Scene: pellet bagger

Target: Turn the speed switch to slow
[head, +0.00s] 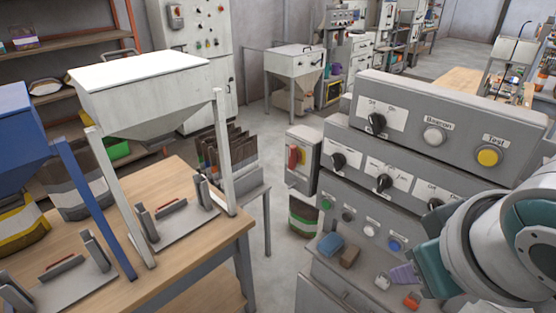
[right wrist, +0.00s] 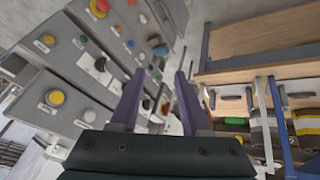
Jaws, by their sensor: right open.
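The grey control panel (head: 450,120) stands at the right of the head view, with stepped rows of controls. The middle row has several black rotary knobs: a left one (head: 337,160), a middle one (head: 383,183) and a right one (head: 435,204), partly behind my right arm. Their labels are too small to read surely, so I cannot tell which is the speed switch. In the right wrist view, my right gripper (right wrist: 158,98) is open and empty, with panel controls beyond and left of its purple fingers. A black knob (right wrist: 100,64) shows there, apart from the fingers. My left gripper is out of view.
The top row holds a black knob (head: 376,121), a white button (head: 433,136) and a yellow button (head: 488,157). A red switch (head: 295,157) sits on a side box. Small loose items, including a blue block (head: 331,245), lie below. A wooden table (head: 190,255) stands left.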

